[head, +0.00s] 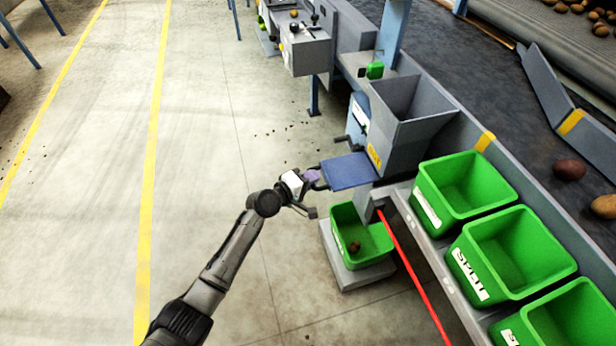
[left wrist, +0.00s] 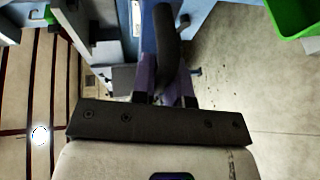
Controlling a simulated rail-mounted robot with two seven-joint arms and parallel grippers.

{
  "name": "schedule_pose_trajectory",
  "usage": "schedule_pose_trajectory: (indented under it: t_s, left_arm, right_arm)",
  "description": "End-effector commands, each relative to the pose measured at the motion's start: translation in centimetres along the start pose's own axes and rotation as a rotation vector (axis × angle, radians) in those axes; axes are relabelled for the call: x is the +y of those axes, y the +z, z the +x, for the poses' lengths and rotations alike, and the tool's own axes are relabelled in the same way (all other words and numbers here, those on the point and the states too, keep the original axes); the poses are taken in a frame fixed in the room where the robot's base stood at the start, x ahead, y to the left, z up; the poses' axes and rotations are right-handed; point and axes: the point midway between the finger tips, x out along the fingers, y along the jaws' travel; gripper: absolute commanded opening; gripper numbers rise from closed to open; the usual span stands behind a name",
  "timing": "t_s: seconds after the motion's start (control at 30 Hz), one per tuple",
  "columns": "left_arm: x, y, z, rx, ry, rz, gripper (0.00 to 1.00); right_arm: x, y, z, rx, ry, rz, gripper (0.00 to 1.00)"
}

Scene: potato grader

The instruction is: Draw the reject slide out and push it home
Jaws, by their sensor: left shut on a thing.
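The reject slide (head: 348,171) is a flat blue plate. It sticks out to the left from under the grey hopper (head: 415,108), above a green bin on the floor. My left gripper (head: 313,177) is at the slide's outer left end, shut on its dark handle. In the left wrist view the dark curved handle (left wrist: 167,45) stands between the purple fingers of my left gripper (left wrist: 164,90). The slide's inner end is hidden under the hopper. My right gripper is in neither view.
The green bin (head: 337,218) holds a few potatoes and stands on a grey platform (head: 347,278). A red bar (head: 412,270) runs below the shelf with green crates (head: 418,192). A grey control box (head: 305,57) stands farther back. The floor at left is clear.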

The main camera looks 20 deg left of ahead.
Motion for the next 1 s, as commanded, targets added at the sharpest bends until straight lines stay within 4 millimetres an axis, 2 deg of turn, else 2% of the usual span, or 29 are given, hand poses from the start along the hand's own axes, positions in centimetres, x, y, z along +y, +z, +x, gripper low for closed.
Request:
schedule_pose_trajectory:
  t_s: [0.13, 0.17, 0.4, 0.73, 0.87, 1.0]
  left_arm:
    - [-0.1, -0.2, -0.1, 0.004, -0.002, -0.001, 0.00]
    - [-0.1, -0.2, -0.1, 0.004, -0.002, -0.001, 0.17]
    - [-0.1, -0.2, -0.1, 0.003, -0.001, 0.000, 0.40]
    - [0.1, -0.1, -0.7, 0.002, -0.001, 0.000, 0.40]
    - [0.2, -0.1, -2.5, 0.002, -0.002, 0.000, 0.40]
    - [0.3, -0.1, -5.3, 0.002, -0.004, 0.000, 0.40]
  right_arm:
    - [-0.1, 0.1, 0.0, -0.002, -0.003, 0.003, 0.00]
    - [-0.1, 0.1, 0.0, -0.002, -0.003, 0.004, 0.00]
    - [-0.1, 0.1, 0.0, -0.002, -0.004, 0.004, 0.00]
    - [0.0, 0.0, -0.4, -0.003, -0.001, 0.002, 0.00]
    - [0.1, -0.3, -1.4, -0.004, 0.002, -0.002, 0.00]
    - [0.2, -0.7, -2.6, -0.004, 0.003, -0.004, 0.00]
